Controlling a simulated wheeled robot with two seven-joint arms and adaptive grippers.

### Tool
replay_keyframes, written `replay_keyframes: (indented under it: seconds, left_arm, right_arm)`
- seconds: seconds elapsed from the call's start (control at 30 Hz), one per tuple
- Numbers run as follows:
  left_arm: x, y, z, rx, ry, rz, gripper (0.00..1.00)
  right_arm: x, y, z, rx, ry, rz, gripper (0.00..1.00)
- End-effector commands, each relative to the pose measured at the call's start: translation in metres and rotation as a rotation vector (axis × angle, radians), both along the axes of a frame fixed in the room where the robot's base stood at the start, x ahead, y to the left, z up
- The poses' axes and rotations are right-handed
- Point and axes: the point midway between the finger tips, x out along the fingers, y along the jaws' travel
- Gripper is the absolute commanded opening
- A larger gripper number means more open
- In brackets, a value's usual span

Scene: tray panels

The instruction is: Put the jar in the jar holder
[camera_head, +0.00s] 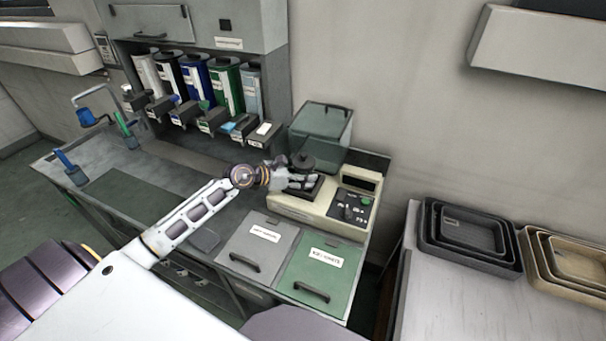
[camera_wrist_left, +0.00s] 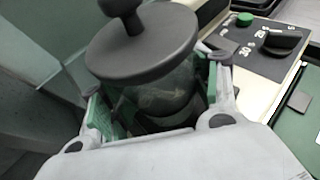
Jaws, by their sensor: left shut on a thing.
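The jar (camera_wrist_left: 150,88) is a clear vessel with a dark round lid (camera_wrist_left: 143,42) and a knob on top. In the left wrist view it stands between the green-padded fingers of my left gripper (camera_wrist_left: 155,100), which is shut on it. In the head view the jar's dark lid (camera_head: 302,161) shows above my left gripper (camera_head: 300,182), over the black top of the cream machine (camera_head: 285,205). The jar's base is hidden, so I cannot tell whether it touches anything. I cannot tell for sure which part is the jar holder. My right gripper is not in view.
A green-tinted clear bin (camera_head: 324,130) stands behind the machine. A control panel (camera_head: 354,205) is right of the jar. Grey (camera_head: 262,240) and green (camera_head: 322,268) lids lie in front. Several coloured dispensers (camera_head: 195,80) stand back left. Dark trays (camera_head: 470,235) are on the right table.

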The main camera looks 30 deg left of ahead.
Motion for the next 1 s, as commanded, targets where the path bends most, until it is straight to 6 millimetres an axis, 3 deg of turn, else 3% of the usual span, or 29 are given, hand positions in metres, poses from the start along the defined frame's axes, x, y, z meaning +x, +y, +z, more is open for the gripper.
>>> replay_keyframes:
  seconds: [0.33, 0.37, 0.5, 1.0]
  left_arm:
    - [0.0004, 0.0, -0.0013, 0.0, -0.002, 0.001, 0.24]
    - [-0.0001, 0.0, -0.0026, 0.0, 0.0, 0.0, 0.64]
    - [-0.0002, 0.0, -0.0021, 0.0, 0.0, 0.0, 0.82]
    - [-0.0001, -0.0003, 0.0004, -0.001, 0.001, 0.0, 0.83]
  right_arm:
    - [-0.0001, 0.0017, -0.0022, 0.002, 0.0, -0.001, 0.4]
    - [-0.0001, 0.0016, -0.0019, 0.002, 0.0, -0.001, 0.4]
    - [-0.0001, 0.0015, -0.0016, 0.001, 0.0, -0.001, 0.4]
    - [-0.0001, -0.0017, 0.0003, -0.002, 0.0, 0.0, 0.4]
